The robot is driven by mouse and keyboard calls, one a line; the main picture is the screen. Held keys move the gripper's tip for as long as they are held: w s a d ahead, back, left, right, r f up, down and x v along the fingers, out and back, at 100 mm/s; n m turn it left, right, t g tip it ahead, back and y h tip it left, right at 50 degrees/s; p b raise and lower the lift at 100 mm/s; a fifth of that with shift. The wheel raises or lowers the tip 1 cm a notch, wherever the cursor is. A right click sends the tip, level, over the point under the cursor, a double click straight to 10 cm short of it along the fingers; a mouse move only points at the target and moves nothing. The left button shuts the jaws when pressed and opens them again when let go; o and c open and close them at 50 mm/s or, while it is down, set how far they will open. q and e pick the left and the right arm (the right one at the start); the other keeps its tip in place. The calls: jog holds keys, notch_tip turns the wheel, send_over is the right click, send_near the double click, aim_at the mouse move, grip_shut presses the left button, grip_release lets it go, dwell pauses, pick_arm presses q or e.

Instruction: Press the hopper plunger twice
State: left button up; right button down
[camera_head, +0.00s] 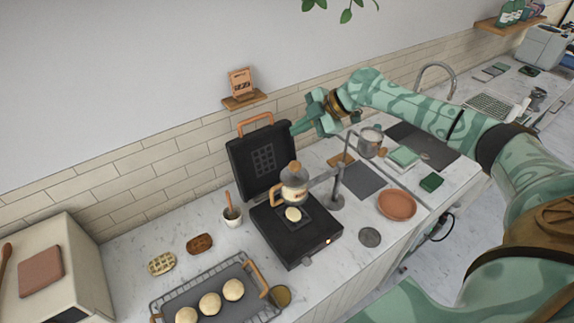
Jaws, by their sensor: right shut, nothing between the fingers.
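The hopper (294,191) is a small clear vessel with pale batter or dough and a wooden handle on its left side. It sits on a grey swing arm above the open black waffle iron (290,245). The plunger (294,168) is a wooden knob on top of the hopper. A pale round dough piece (293,214) lies on the iron's plate below. My right gripper (293,130) is shut and empty. It appears above and behind the plunger in the picture, close to the upper right edge of the raised lid (262,165), apart from the plunger. My left gripper is out of view.
A grey post (338,190) carries the hopper arm on the right. A cup (232,216) stands left of the iron, and a wire tray (195,283) with dough balls lies in front. A terracotta plate (397,205) and a metal pitcher (370,142) are to the right.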

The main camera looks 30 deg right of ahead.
jog(key=shift+s+d, duration=0.1)
jog(key=shift+d, duration=0.15)
jog(key=shift+a+f, duration=0.1)
jog(key=b, duration=0.7)
send_over(299, 164)
notch_tip(299, 164, down, 7)
jog(key=shift+f, duration=0.85)
dwell(1.0)
jog(key=shift+f+b, duration=0.4)
jog(key=shift+b, duration=0.05)
